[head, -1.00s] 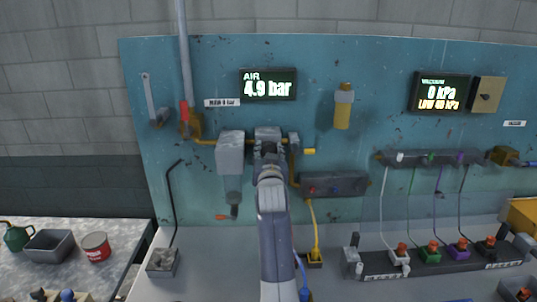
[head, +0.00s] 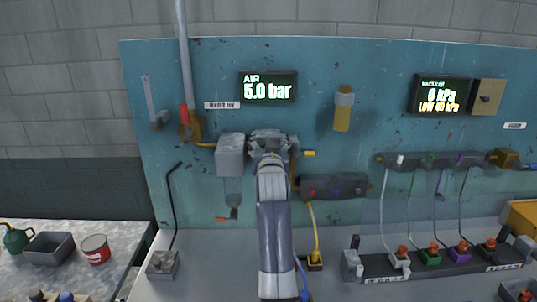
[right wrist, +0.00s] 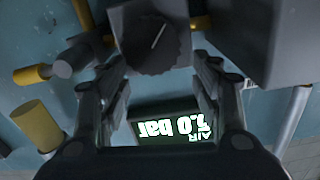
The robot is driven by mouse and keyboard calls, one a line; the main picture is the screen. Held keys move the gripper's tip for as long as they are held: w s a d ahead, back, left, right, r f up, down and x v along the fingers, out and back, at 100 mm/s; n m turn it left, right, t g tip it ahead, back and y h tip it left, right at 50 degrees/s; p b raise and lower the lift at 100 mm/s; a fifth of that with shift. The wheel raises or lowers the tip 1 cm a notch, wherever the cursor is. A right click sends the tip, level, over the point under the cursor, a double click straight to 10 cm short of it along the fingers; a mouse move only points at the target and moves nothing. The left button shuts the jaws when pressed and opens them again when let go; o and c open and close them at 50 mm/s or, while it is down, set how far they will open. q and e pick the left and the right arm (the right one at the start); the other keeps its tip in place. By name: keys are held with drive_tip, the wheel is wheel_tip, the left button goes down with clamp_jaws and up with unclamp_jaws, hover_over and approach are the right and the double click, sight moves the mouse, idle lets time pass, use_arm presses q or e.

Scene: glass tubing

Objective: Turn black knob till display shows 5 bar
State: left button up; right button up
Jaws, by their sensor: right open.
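The AIR display (head: 268,87) on the teal panel reads 5.0 bar in the head view. It also shows upside down in the right wrist view (right wrist: 172,127). The black knob (right wrist: 152,46) has a white pointer line and sits on a grey block in the right wrist view. My right gripper (head: 269,138) is at the regulator below the display and hides the knob in the head view. In the right wrist view its open fingers (right wrist: 158,68) stand on either side of the knob, with gaps visible. My left gripper is not in view.
A grey box (head: 230,154) adjoins on the left of the gripper. A yellow cylinder (head: 342,112) and a dark manifold (head: 334,186) are to the right. A vacuum display (head: 440,94) is farther right. Cables and coloured connectors occupy the bench.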

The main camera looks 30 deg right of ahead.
wheel_tip(320, 180, up, 6)
drive_tip(key=shift+r, duration=0.15)
idle(0.6)
